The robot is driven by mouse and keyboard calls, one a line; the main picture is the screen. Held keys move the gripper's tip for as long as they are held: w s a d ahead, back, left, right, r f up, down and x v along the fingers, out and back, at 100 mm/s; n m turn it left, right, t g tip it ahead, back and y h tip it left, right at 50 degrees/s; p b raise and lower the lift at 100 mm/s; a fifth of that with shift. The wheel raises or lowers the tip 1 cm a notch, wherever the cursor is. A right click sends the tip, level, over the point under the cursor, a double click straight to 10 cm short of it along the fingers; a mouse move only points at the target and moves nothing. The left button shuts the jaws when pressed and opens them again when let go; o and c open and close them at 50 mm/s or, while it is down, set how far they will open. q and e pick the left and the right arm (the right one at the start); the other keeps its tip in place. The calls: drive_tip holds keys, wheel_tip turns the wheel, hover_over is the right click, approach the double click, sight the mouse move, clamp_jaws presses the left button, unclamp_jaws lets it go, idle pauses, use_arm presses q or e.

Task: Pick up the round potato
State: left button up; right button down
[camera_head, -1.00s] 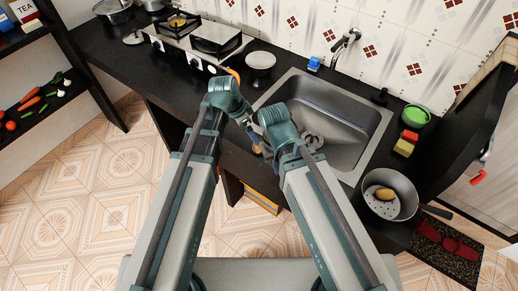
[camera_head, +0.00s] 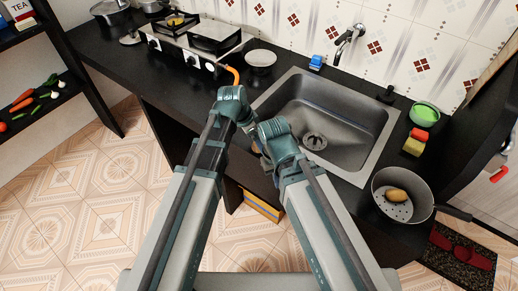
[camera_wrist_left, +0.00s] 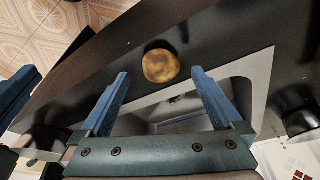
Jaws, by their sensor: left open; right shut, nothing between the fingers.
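The round potato (camera_wrist_left: 160,66) is brown and mottled. In the left wrist view it lies on the black counter near the sink's rim. My left gripper (camera_wrist_left: 160,72) is open, one blue finger to each side of the potato's line, with the potato at or just past the fingertips; I cannot tell the exact depth. No finger visibly touches it. In the head view my arms hide the potato and most of both grippers. My right gripper (camera_head: 262,160) is mostly hidden behind its arm by the counter's front edge, shut and empty.
The steel sink (camera_head: 345,125) lies just beyond my grippers. A pot (camera_head: 376,190) at the right holds another, longer potato (camera_head: 395,195). A bowl (camera_head: 260,60) and stove (camera_head: 195,45) stand at the back left. A sponge (camera_head: 413,146) lies right of the sink.

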use_arm(q)
drive_tip(key=b+x, duration=0.2)
drive_tip(key=x, duration=0.1)
drive_tip(key=shift+w+f, duration=0.15)
drive_tip(key=shift+f, duration=0.05)
drive_tip(key=shift+r, duration=0.1)
use_arm(e)
wheel_tip(320, 180, down, 3)
drive_tip(key=shift+f, duration=0.1)
use_arm(q)
drive_tip(key=c, duration=1.4)
